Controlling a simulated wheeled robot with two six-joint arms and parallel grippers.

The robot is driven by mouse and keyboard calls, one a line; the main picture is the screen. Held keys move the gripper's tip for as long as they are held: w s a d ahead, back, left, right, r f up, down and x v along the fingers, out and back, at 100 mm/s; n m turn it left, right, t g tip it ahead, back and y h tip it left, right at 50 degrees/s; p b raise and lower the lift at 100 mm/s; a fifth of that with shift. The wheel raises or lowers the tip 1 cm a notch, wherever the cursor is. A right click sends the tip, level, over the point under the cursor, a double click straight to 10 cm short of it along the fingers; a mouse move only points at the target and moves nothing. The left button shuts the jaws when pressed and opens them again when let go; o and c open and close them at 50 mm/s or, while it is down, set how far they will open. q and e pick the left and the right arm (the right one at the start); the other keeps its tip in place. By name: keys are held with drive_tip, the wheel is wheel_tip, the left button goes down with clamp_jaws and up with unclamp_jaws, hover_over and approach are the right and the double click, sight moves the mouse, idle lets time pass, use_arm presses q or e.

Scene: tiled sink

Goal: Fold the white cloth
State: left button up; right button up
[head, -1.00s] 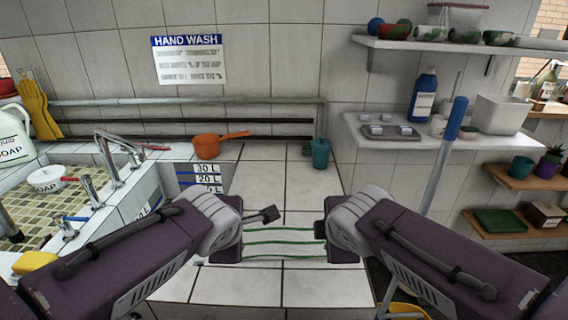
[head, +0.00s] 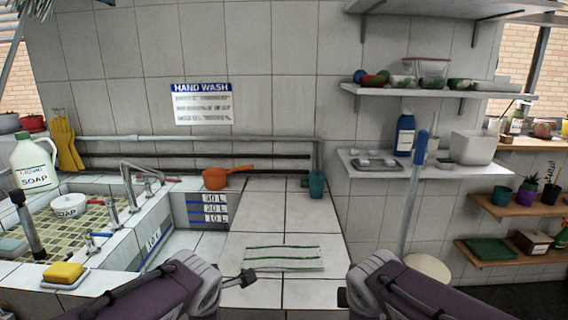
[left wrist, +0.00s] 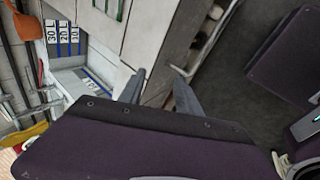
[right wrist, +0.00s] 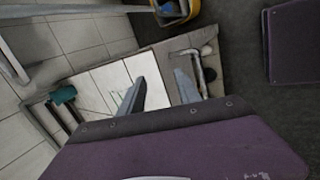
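The white cloth (head: 284,258) with green stripes lies flat and spread out on the tiled counter, in the middle of the head view. My left gripper (left wrist: 158,84) is open and empty in the left wrist view, its two fingers apart above the counter's front edge and the floor. My right gripper (right wrist: 158,86) is open and empty in the right wrist view, with white tiles beyond its fingers. In the head view both arms come in low, on either side of the cloth and apart from it.
A sink with a tap (head: 140,182) is at left, with yellow soap (head: 63,272) near its front. An orange pot (head: 216,178) and a teal cup (head: 317,184) stand at the counter's back. A blue-topped pole (head: 411,200) rises at right. Tiles around the cloth are clear.

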use_arm(q)
drive_tip(key=s+a+f+m+g+h, duration=0.1)
drive_tip(key=s+f+m+g, duration=0.2)
drive_tip(key=s+f+m, duration=0.45)
drive_tip(key=s+a+f+m+g+h, duration=0.15)
drive_tip(key=s+f+m, duration=0.35)
drive_tip(key=f+m, duration=0.55)
use_arm(e)
drive_tip(key=s+d+f+m+g+y, duration=0.25)
drive_tip(key=s+f+m+g, duration=0.25)
drive_tip(key=s+f+m, duration=1)
use_arm(q)
wheel_tip(320, 180, up, 21)
drive_tip(key=m+p, duration=0.1)
drive_tip(key=p, duration=1.8)
drive_tip(key=shift+m+y+p, duration=0.3)
drive_tip(key=shift+y+p, duration=0.1)
drive_tip(key=shift+y, duration=0.05)
use_arm(e)
wheel_tip(320, 180, up, 18)
drive_tip(key=w+m, duration=0.1)
drive_tip(key=w, duration=0.1)
drive_tip(key=shift+w+m+h, duration=0.15)
drive_tip(key=shift+m+h, duration=0.15)
drive_tip(key=shift+h, duration=0.15)
use_arm(q)
drive_tip(key=shift+g, duration=0.25)
